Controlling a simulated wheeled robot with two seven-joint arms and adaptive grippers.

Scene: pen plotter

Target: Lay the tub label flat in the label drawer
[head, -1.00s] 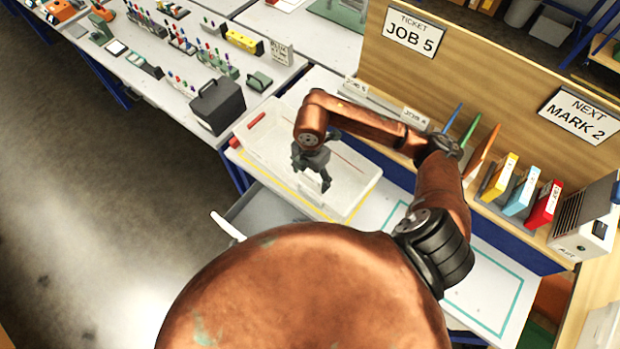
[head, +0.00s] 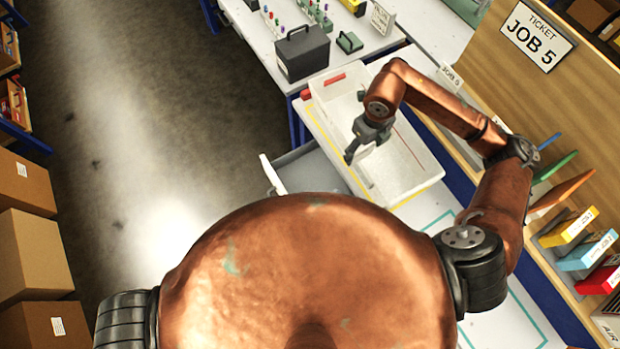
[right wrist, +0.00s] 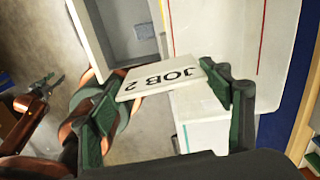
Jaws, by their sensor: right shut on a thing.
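The tub label, a white plate marked JOB 2 (right wrist: 165,80), is held between the green fingers of my right gripper (right wrist: 160,100). Its print appears upside down in the right wrist view. In the head view my right gripper (head: 358,150) is over the near left side of the white tub, and the label cannot be made out there. The open grey label drawer (head: 308,172) is left of and below that gripper; it also shows beyond the label in the right wrist view (right wrist: 97,32). My left gripper (right wrist: 45,80) shows small at the left there, its jaws unclear.
The white tub (head: 408,178) stands on the bench right of the drawer, with a red item (head: 333,79) by its far end. A dark case (head: 303,55) stands on the bench behind. Cardboard boxes (head: 35,255) are stacked at the left. Open floor lies between.

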